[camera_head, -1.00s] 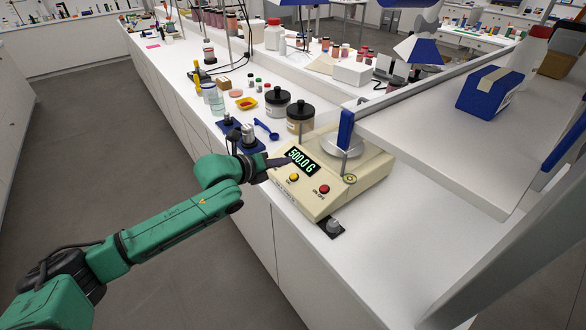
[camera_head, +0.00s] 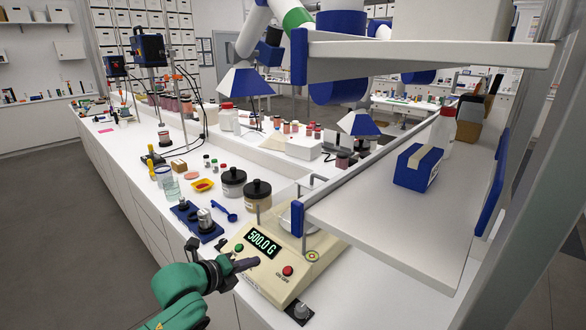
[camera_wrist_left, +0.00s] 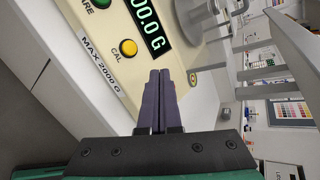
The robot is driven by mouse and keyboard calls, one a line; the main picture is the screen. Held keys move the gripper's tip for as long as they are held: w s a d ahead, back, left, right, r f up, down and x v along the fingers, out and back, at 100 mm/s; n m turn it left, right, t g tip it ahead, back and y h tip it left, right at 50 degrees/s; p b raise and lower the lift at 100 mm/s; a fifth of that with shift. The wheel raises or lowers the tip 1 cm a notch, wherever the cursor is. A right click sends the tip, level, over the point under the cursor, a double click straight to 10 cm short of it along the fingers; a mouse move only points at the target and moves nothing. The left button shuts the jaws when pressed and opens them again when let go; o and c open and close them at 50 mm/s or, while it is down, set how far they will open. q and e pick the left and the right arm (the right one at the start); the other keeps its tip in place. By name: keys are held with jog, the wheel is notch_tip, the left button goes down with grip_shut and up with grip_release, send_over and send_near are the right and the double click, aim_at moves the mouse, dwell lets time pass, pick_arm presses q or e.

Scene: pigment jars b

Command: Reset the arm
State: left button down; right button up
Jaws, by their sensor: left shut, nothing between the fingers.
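My left gripper (camera_head: 250,263) comes in from the lower left of the head view, in front of the cream scale (camera_head: 318,252). Its dark fingers are shut together with nothing between them, as the left wrist view (camera_wrist_left: 160,78) also shows. In the head view the fingertips overlap the scale's front panel, below the display reading 500.0 G. In the wrist view the yellow CAL button (camera_wrist_left: 128,47) lies apart from the fingers, on the scale (camera_wrist_left: 90,50). I cannot tell whether the fingers touch the panel. My right gripper is not in view.
A raised white shelf (camera_head: 400,215) with a blue box (camera_head: 419,167) overhangs at right. The floor at left is clear.

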pick_arm(q)
jog(key=s+d+f+n, duration=0.2)
jog(key=s+n, duration=0.1)
jog(key=s+d+f+n+g, duration=0.1)
jog(key=shift+s+f+n+y, duration=0.3)
jog(key=s+a+f+n+g+y, duration=0.2)
jog(key=s+a+f+n, duration=0.15)
jog(key=s+n, duration=0.35)
jog(key=s+a+f+n+g+y, duration=0.2)
jog(key=s+a+n, duration=0.2)
jog(key=s+n, duration=0.35)
jog(key=s+a+f+n+g+y, duration=0.2)
jog(key=s+a+f+n, duration=0.15)
jog(key=s+n, duration=0.4)
jog(key=s+a+f+g, duration=0.1)
jog(key=s+f, duration=0.2)
jog(key=f, duration=2.1)
jog(key=s+a+f+g+b, duration=0.1)
jog(key=s+a+f, duration=0.2)
jog(key=s+f, duration=1.1)
jog(key=s, duration=0.2)
jog(key=shift+s+f, duration=0.3)
jog(key=shift+a+f, duration=0.1)
jog(key=shift+a, duration=0.05)
